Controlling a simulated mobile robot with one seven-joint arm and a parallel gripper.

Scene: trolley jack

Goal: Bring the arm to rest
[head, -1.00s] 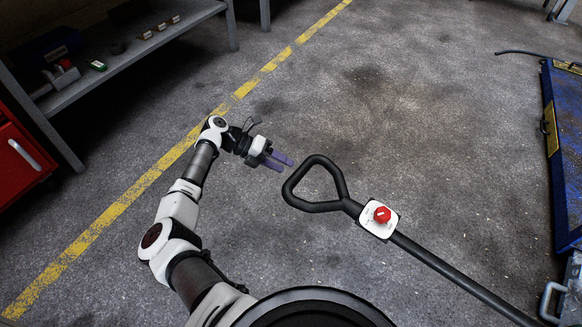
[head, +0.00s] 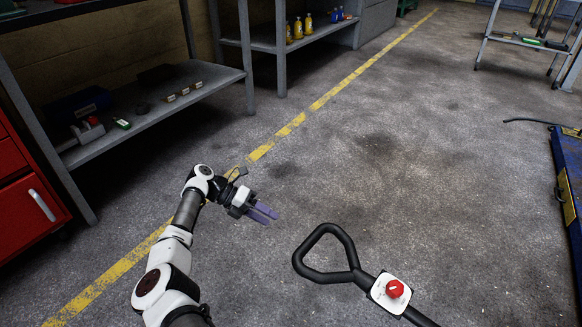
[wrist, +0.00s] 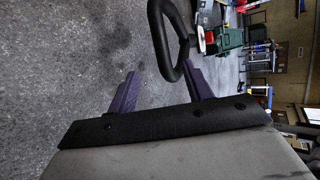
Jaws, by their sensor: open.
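My gripper (head: 262,214) is in the middle of the head view, at the end of my bent arm, with its purple fingers pointing right. The fingers are apart and nothing is between them; the wrist view also shows the two open fingers (wrist: 160,92). The black loop handle (head: 326,258) of the trolley jack stands to the right of the fingertips in the head view, apart from them there. In the wrist view the loop (wrist: 168,45) shows beyond the fingers, partly overlapped by one. A white plate with a red knob (head: 394,289) sits on the handle's shaft.
A grey shelf unit (head: 160,108) and a red drawer cabinet (head: 30,195) stand at the left. A blue lift platform (head: 570,170) is at the right edge, and a metal step stand (head: 520,40) at the top right. The floor ahead is clear, crossed by a yellow line (head: 290,127).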

